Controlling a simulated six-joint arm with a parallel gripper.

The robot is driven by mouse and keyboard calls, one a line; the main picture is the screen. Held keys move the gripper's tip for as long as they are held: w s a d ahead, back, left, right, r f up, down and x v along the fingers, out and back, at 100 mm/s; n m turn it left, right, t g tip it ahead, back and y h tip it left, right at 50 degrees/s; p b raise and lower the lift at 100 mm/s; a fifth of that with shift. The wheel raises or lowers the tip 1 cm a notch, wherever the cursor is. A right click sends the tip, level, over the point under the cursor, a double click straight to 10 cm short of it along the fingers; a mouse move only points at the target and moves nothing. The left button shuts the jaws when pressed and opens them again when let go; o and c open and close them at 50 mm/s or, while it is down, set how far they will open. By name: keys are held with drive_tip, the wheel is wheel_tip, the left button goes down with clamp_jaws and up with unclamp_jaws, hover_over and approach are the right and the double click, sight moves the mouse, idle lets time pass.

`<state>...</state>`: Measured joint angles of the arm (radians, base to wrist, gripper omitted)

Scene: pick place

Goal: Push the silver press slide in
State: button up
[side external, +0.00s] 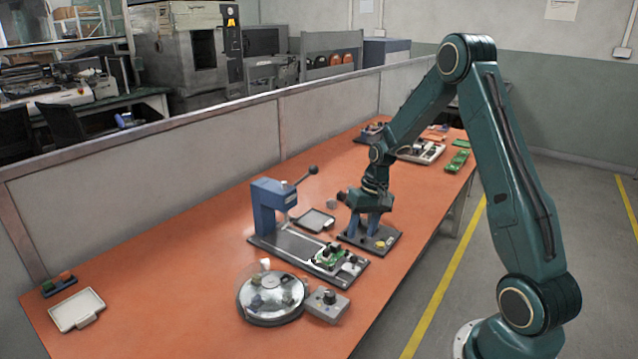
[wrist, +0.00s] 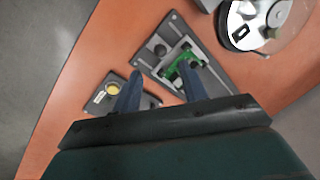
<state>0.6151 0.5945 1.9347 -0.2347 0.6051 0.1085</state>
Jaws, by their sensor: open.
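The blue press (side external: 268,208) stands on a long dark base plate (side external: 290,245), with a black-knobbed lever at its upper right. At the plate's front end, away from the press column, sits a silver-grey slide (side external: 351,268) carrying a green circuit board (side external: 330,256). The slide (wrist: 160,40) and board (wrist: 178,66) also show in the wrist view, the board partly hidden by a finger. My gripper (side external: 366,222) points down with its blue fingers apart and empty, to the right of the press. In the wrist view my gripper (wrist: 160,87) has its fingertips near the slide plate; contact cannot be told.
A dark plate with a yellow button (side external: 380,244) lies below my gripper. A round clear-covered turntable (side external: 272,300) and a grey knob box (side external: 326,304) stand in front of the press. A dark tray (side external: 314,220) lies behind the plate. The table's left middle is clear.

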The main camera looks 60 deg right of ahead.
drive_tip(key=shift+w+a+f, duration=0.15)
drive_tip(key=shift+a+f, duration=0.05)
drive_tip(key=shift+f, duration=1.1)
drive_tip(key=shift+w+a+f, duration=0.1)
drive_tip(key=shift+a+f, duration=0.15)
drive_tip(key=shift+f, duration=1.05)
drive_tip(key=shift+w+a+f, duration=0.15)
drive_tip(key=shift+a+f, duration=0.05)
drive_tip(key=shift+f, duration=1.1)
clamp_jaws()
